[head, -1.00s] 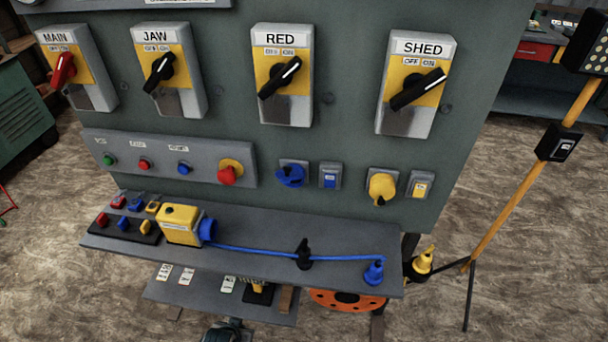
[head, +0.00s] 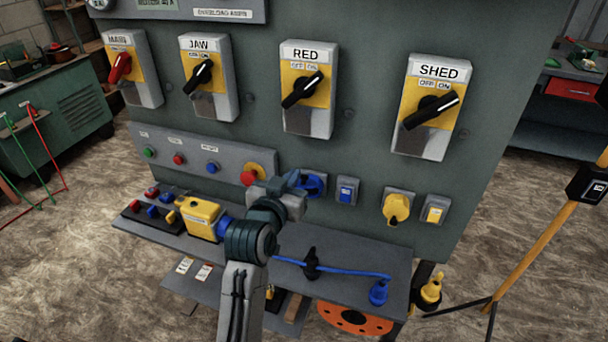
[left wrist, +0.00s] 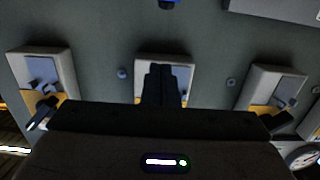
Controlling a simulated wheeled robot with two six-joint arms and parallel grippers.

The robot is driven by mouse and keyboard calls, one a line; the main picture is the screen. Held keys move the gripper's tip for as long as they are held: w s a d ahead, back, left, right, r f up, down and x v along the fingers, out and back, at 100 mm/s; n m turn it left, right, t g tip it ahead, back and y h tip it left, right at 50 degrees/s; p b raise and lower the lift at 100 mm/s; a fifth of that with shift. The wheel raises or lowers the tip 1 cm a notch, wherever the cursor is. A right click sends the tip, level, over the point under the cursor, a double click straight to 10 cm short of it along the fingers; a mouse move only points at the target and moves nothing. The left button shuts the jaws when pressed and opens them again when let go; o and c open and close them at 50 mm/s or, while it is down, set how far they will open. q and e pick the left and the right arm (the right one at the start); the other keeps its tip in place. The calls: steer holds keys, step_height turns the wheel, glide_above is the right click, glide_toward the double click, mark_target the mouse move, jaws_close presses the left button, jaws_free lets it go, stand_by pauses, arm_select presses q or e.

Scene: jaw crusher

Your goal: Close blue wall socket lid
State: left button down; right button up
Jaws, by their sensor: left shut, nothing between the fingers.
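The blue wall socket (head: 317,186) sits on the grey panel below the RED switch. Its round blue lid is partly covered by my gripper, and I cannot tell its exact angle. My left gripper (head: 297,180) is shut and empty, with its tips close to the socket's left side. I cannot tell whether they touch it. In the left wrist view my shut fingers (left wrist: 164,84) point at the panel, and a blue part (left wrist: 169,3) is cut off at the top edge. My right gripper is not in view.
A blue rocker switch (head: 346,190) and a yellow socket (head: 397,207) are to the right. A red stop button (head: 249,177) is to the left. The RED switch (head: 307,90) is above. A shelf (head: 345,250) below holds a yellow box (head: 203,216) and a blue cable.

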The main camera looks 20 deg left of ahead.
arm_select(q)
steer(key=p, duration=0.3)
glide_above(301, 186)
steer(key=w, duration=0.2)
steer(key=shift+w+f, duration=0.1)
steer(key=shift+f, duration=0.3)
steer(key=f, duration=0.3)
steer(key=shift+s+p, duration=0.35)
steer(key=shift+s, duration=0.05)
steer(key=shift+s+f, duration=0.3)
steer(key=shift+f, duration=0.1)
steer(key=shift+w+f, duration=0.1)
steer(key=shift+f, duration=0.05)
steer(key=shift+a, duration=0.1)
